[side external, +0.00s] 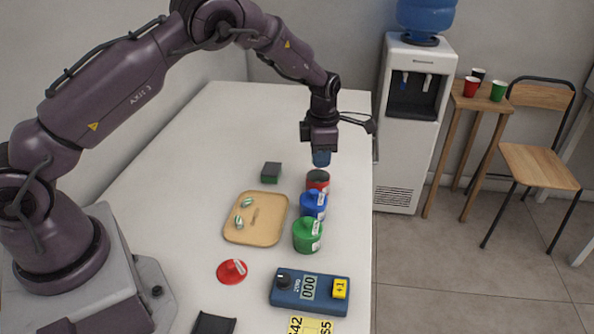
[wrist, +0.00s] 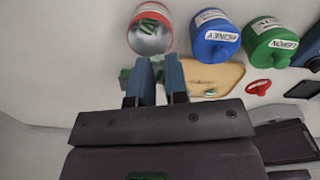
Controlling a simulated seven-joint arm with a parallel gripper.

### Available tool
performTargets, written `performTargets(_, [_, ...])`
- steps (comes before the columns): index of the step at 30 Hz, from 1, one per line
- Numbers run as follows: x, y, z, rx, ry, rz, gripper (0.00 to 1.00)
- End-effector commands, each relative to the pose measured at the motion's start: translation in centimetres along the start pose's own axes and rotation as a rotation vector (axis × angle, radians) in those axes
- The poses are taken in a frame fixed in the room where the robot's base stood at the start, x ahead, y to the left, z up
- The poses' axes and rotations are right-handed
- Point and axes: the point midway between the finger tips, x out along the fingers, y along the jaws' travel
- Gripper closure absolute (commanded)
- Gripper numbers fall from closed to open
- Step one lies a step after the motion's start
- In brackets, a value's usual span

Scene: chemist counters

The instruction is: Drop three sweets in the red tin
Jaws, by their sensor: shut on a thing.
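The red tin (side external: 318,181) stands open, without a lid, at the far end of a row of tins. The wrist view looks into its bare metal inside (wrist: 150,36); I make out no sweet there. My gripper (side external: 321,163) is above the tin in the side view, fingers pointing down. Its blue fingers (wrist: 158,66) are close together on something small, likely a sweet, mostly hidden between them. Two green-and-white sweets, one far (side external: 247,202) and one near (side external: 239,221), lie on the wooden tray (side external: 264,228).
Lidded blue (side external: 313,206) and green (side external: 307,237) tins stand nearer in the row. A red lid (side external: 231,271) lies in front of the tray. A small dark green box (side external: 271,172) sits behind it. A blue counter (side external: 310,289) reads 000, with a yellow +1 button.

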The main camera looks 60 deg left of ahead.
Motion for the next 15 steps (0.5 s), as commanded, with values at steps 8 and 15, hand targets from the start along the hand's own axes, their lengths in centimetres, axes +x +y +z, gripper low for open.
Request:
performTargets(8, [-1.1, 0.0, 1.3, 0.009, 0.009, -0.029, 1.0])
performTargets(15, [1.6, -0.1, 1.2, 0.008, 0.01, -0.03, 1.0])
